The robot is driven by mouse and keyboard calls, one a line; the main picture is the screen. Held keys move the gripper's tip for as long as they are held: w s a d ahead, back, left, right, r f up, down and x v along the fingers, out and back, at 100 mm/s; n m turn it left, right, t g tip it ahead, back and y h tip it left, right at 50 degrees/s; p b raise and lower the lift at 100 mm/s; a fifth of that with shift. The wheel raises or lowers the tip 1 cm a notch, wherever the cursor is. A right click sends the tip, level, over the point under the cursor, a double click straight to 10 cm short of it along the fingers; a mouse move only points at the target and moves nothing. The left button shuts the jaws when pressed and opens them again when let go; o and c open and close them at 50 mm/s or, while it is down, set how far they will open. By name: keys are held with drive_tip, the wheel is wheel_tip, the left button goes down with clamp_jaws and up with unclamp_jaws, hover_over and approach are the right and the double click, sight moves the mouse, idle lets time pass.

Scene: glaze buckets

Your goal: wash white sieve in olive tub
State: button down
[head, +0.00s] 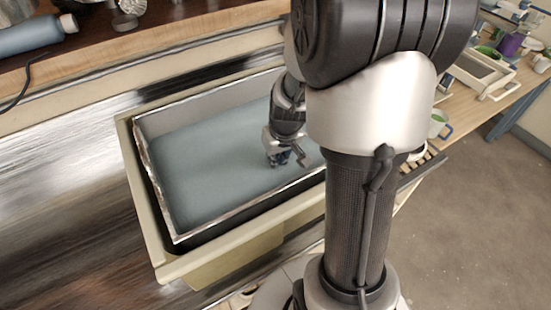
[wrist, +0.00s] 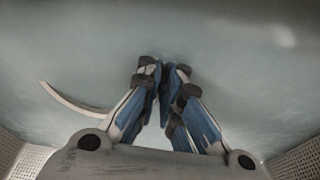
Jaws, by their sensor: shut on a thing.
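The olive tub (head: 230,260) is a pale, cream-olive rectangular tub with a dark, metal-edged inner basin. Grey-blue liquid (head: 205,165) fills the basin. My gripper (head: 283,158) reaches down into the tub at the right of the liquid. In the wrist view my gripper (wrist: 161,70) has its blue fingers brought together at the tips. A thin pale curved strip (wrist: 72,102), which looks like part of the white sieve's rim, shows left of the fingers. The rest of the sieve is hidden under the liquid or behind the fingers, so where the fingers hold it cannot be seen.
A wooden shelf (head: 120,48) with a grey-blue bottle (head: 30,36) and metal bowls runs behind the tub. At right, a wooden bench holds a cup (head: 437,125), a tray (head: 478,72) and a purple container (head: 508,44). Open floor lies at the lower right.

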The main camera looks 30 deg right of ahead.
drive_tip(key=a, duration=0.3)
drive_tip(key=a+p, duration=0.1)
drive_tip(key=a, duration=0.2)
drive_tip(key=a+p, duration=0.1)
drive_tip(key=a, duration=0.2)
drive_tip(key=shift+w, duration=0.25)
drive_tip(key=shift+d, duration=0.1)
drive_tip(key=d+b, duration=0.1)
drive_tip(key=d, duration=0.2)
drive_tip(key=d+b, duration=0.1)
drive_tip(key=d, duration=0.5)
drive_tip(key=shift+s+b, duration=0.25)
drive_tip(key=shift+b, duration=0.15)
wheel_tip(320, 180, up, 20)
drive_tip(key=p, duration=1.5)
drive_tip(key=shift+s, duration=0.1)
